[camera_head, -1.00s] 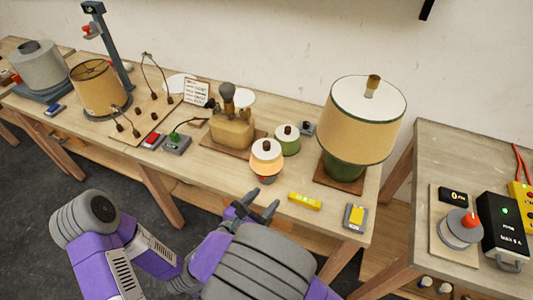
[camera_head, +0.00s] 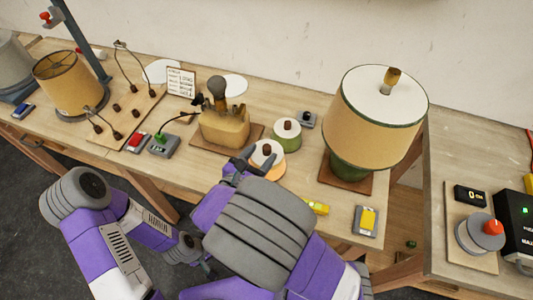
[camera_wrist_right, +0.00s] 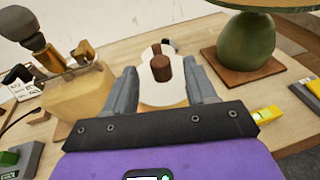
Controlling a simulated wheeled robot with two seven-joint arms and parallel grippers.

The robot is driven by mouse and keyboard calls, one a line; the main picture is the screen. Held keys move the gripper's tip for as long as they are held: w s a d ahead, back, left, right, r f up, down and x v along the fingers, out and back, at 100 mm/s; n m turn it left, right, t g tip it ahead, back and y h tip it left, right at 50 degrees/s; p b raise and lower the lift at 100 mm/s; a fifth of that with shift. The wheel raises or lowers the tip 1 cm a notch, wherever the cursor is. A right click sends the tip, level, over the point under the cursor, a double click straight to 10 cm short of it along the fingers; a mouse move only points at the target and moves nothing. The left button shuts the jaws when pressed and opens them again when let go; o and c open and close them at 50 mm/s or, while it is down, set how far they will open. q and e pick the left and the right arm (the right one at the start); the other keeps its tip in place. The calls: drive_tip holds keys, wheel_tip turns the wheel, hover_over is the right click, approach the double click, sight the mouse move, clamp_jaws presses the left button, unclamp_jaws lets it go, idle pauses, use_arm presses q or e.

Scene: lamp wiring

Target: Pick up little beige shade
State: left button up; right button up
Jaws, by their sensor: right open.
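The little beige shade (camera_head: 271,167) stands on the table, with a white top and a brown knob. My right gripper (camera_head: 254,161) is at it and covers part of it in the head view. In the right wrist view, the open fingers of my right gripper (camera_wrist_right: 162,75) are on either side of the shade's white top (camera_wrist_right: 161,94). I cannot tell whether the fingers touch it. A little green shade (camera_head: 287,137) with a white top stands just behind it.
A big lamp (camera_head: 375,118) on a wooden base stands to the right. A yellow level (camera_head: 317,207) and a yellow-topped box (camera_head: 367,220) lie near the front edge. A gap separates the right-hand table.

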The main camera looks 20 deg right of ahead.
sight(265, 151)
drive_tip(key=shift+b+x, duration=0.35)
drive_tip(key=shift+x, duration=1.6)
clamp_jaws()
